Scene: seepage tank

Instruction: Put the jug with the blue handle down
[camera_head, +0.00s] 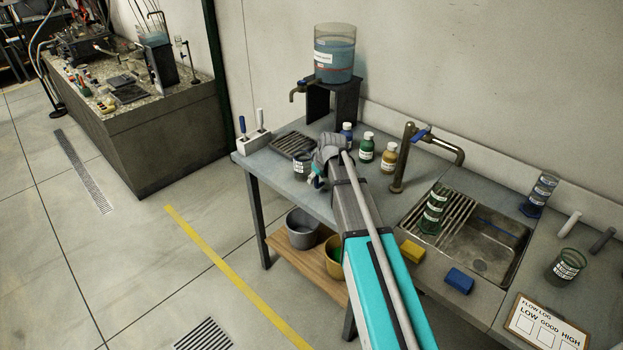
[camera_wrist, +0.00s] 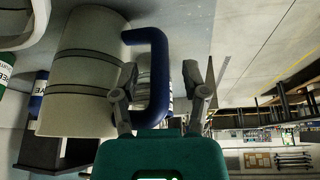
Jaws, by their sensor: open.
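The jug with the blue handle shows in the wrist view as a pale grey, ribbed body (camera_wrist: 78,75) on the left with a thick blue handle (camera_wrist: 158,75). My gripper (camera_wrist: 162,82) is open, one finger on each side of the handle. The left finger overlaps the jug's body in the picture. I cannot tell whether the fingers touch the handle, or whether the jug's base rests on the worktop. In the head view the end of my arm is over the left part of the worktop (camera_head: 272,172), and it largely hides the jug.
Small bottles (camera_head: 366,148) stand close to the right of my arm's end. A brass tap (camera_head: 402,160) and sink (camera_head: 490,262) lie right. A water tank (camera_head: 334,55) stands behind.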

